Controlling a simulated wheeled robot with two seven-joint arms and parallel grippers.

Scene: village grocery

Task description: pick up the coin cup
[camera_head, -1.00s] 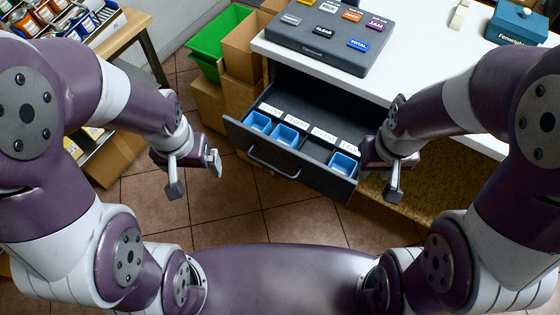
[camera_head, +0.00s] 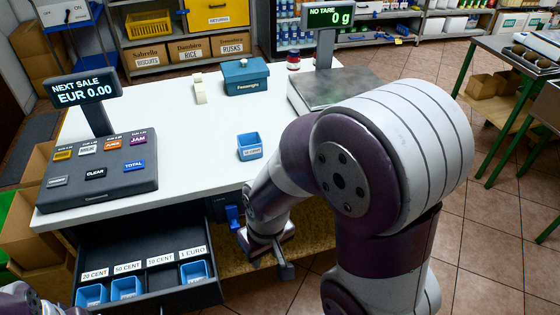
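The label is too small to read surely. More blue cups (camera_head: 194,271) sit in the open cash drawer (camera_head: 150,298) under the 20 cent, 50 cent and 1 euro labels. The 10 cent slot holds no visible cup. My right gripper (camera_head: 266,254) is open and empty, in front of the counter and below the loose cup, apart from it. Only a bit of my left arm shows at the bottom left; its gripper is out of view.
The cash register (camera_head: 100,182) stands left of the cup, the scale (camera_head: 318,90) behind it to the right. A teal box (camera_head: 246,76) and a cream block (camera_head: 200,89) stand further back. A blue object (camera_head: 233,217) shows below the counter's edge. Counter around the cup is clear.

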